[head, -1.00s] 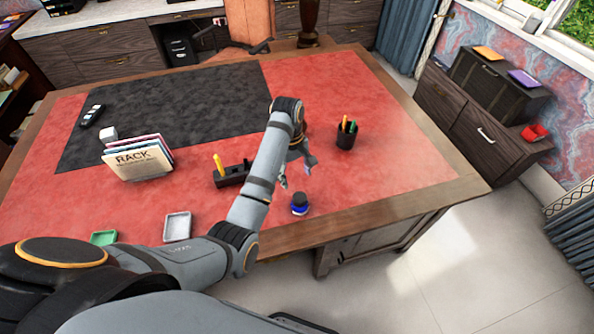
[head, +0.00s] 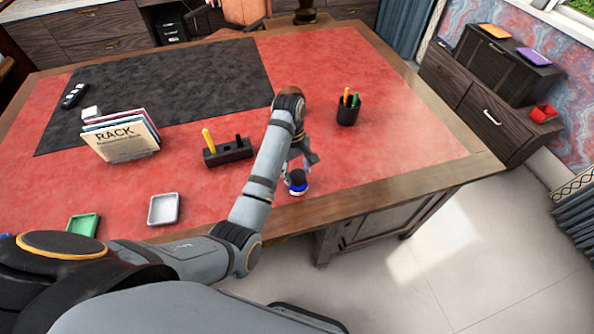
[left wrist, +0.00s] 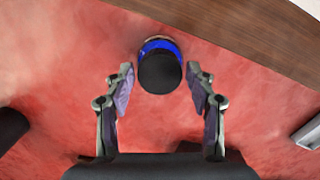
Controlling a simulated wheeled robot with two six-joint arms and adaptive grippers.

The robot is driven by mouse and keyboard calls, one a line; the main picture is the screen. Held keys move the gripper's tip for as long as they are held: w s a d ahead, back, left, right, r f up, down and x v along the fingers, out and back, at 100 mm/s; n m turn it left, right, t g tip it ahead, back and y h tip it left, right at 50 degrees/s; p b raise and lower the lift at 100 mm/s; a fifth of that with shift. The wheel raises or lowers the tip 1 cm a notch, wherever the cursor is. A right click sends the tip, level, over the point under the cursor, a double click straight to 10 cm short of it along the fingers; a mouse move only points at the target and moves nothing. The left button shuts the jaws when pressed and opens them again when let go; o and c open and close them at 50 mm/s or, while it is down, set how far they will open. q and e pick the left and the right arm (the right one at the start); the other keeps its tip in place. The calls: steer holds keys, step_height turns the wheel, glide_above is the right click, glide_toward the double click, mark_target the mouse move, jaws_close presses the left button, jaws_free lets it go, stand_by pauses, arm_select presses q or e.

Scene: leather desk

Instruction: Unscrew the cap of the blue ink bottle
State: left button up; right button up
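The blue ink bottle (head: 298,190) stands upright on the red leather near the desk's front edge. Its black cap (head: 298,176) is on top. In the left wrist view the round black cap (left wrist: 160,73) covers most of the bottle, and blue glass (left wrist: 160,46) shows at its far rim. My left gripper (head: 299,171) is above and close to the bottle. In the left wrist view its two fingers (left wrist: 160,82) are open, one on each side, with gaps between them and the cap. My right gripper is not in view.
A black pen cup (head: 348,112) stands behind the bottle to the right. A black pen stand (head: 228,155) and a file rack (head: 120,141) are to the left. A grey tray (head: 164,209) and a green tray (head: 83,225) lie front left. The wooden front edge (head: 385,203) is close.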

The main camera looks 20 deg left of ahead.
arm_select(q)
steer(key=c, duration=0.7)
steer(key=shift+n+p, duration=0.3)
steer(key=shift+p, duration=0.35)
steer(key=shift+s+n+p, duration=0.15)
steer(key=shift+n+p, duration=1.15)
steer(key=shift+p, duration=0.35)
steer(key=shift+f+n, duration=0.1)
steer(key=shift+n, duration=0.2)
steer(key=shift+p, duration=0.3)
steer(key=shift+f, duration=0.1)
